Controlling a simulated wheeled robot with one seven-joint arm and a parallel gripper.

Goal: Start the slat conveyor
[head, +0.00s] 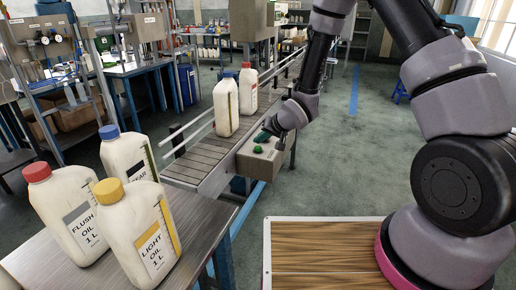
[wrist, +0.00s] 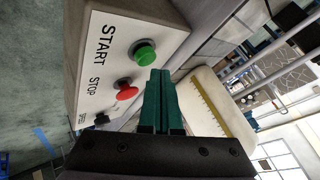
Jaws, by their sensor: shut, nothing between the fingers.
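The slat conveyor (head: 197,160) runs away from me, with a grey control box (head: 262,166) on its near right side. In the wrist view the box face (wrist: 95,60) carries START and STOP labels, a green button (wrist: 145,55) beside START, a red button (wrist: 126,91) beside STOP and a small black knob (wrist: 101,120).
Two white bottles, one blue-capped (head: 226,108) and one red-capped (head: 248,92), stand on the conveyor. Red-capped FLUSH OIL (head: 68,220), a blue-capped bottle (head: 125,158) and yellow-capped LIGHT OIL (head: 135,240) stand on the near metal table (head: 205,215).

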